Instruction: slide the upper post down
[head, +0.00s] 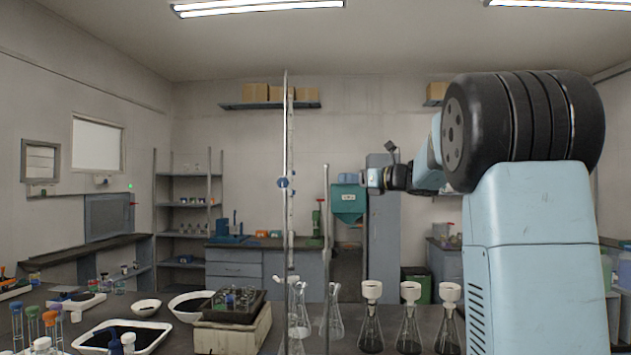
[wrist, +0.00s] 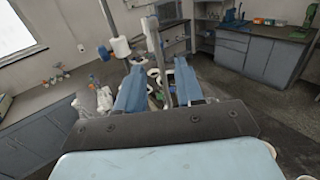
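A tall thin metal post (head: 285,235) stands upright left of centre in the head view, with a blue knob or clamp (head: 283,182) partway up. A shorter post (head: 326,240) stands to its right. I cannot tell which part is the upper post. My gripper (head: 371,178) is to the right of both posts in the head view. In the wrist view my gripper (wrist: 160,88) is open, its two blue fingers apart. A grey post (wrist: 153,45) shows beyond and between the fingers, with a white cylinder (wrist: 120,47) to its left. I see no contact.
Shelves (head: 185,205) and cabinets (head: 234,268) stand behind. Air around my gripper looks clear.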

